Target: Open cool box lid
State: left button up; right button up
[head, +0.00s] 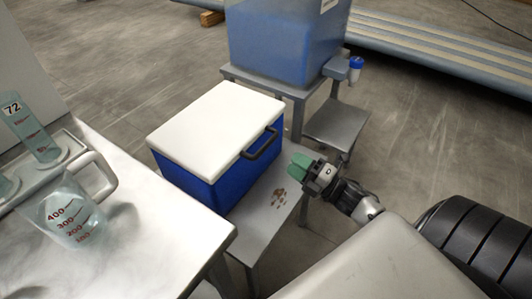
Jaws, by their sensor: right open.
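The cool box (233,185) is blue and stands on a low grey metal stand. Its white lid (216,118) lies flat and shut on top. My right gripper (298,167), with green fingertips, is open and empty. It is to the right of the handle and a little lower in the picture, apart from it. My left gripper is not in view.
A metal table (150,245) at the left holds a measuring jug (72,212) and a cylinder (35,135) marked 72. A large blue tank (285,45) with a tap stands behind the cool box. Pipes (430,50) lie at the back right.

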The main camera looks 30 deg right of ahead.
aim_at(265, 144)
jog(key=x, duration=1)
jog(key=shift+a+r, duration=0.1)
jog(key=shift+a, duration=0.05)
jog(key=shift+c, duration=0.5)
grip_shut()
